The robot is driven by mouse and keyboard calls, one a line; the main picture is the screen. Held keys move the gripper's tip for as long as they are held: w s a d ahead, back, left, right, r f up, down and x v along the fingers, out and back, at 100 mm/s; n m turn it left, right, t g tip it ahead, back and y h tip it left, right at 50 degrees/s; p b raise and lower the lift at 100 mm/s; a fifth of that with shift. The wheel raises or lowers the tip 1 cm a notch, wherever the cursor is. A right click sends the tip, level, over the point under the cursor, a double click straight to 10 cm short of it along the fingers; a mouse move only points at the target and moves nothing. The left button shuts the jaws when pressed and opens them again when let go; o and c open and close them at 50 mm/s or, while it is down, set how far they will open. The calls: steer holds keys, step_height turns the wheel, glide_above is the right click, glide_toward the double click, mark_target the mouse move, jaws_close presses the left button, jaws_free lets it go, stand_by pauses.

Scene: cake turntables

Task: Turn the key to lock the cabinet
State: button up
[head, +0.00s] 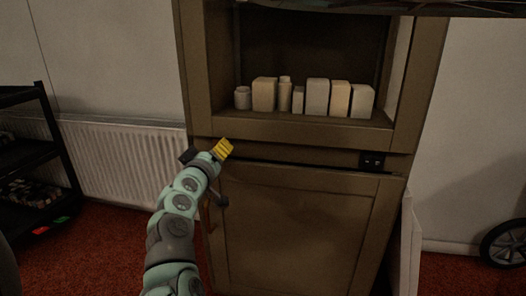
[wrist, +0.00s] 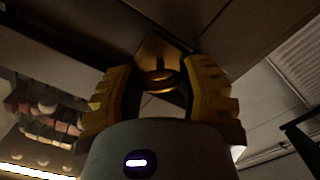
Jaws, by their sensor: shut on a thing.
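The brown cabinet (head: 300,225) stands ahead in the head view, with an open shelf above and a closed panelled door below. My gripper (head: 223,149) has yellow fingers and is at the cabinet's left front, near the top of the lower door. In the wrist view, its two yellow fingers close from both sides on a small brass-coloured key (wrist: 158,76) against the cabinet front. The key is dim, and its shaft and the lock are hidden, so I cannot tell how far it is turned. In the head view the fingers hide the key.
Several pale boxes and jars (head: 317,97) stand on the open shelf. A small black fitting (head: 371,160) sits at the cabinet's right. A white radiator (head: 125,165) and a black rack (head: 30,165) are at left. A wheel (head: 505,243) is at far right.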

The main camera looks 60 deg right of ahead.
steer(key=n+p, duration=0.1)
steer(key=n, duration=0.3)
steer(key=shift+w+n, duration=0.1)
steer(key=shift+n, duration=0.3)
steer(key=n+p, duration=0.1)
steer(key=n, duration=0.3)
steer(key=shift+n, duration=0.3)
steer(key=shift+f, duration=0.1)
steer(key=o, duration=1.2)
steer(key=shift+s+a+r, duration=0.2)
steer(key=shift+s+a, duration=0.05)
steer(key=v, duration=1.1)
steer(key=shift+a+f, duration=0.15)
steer(key=shift+f, duration=0.05)
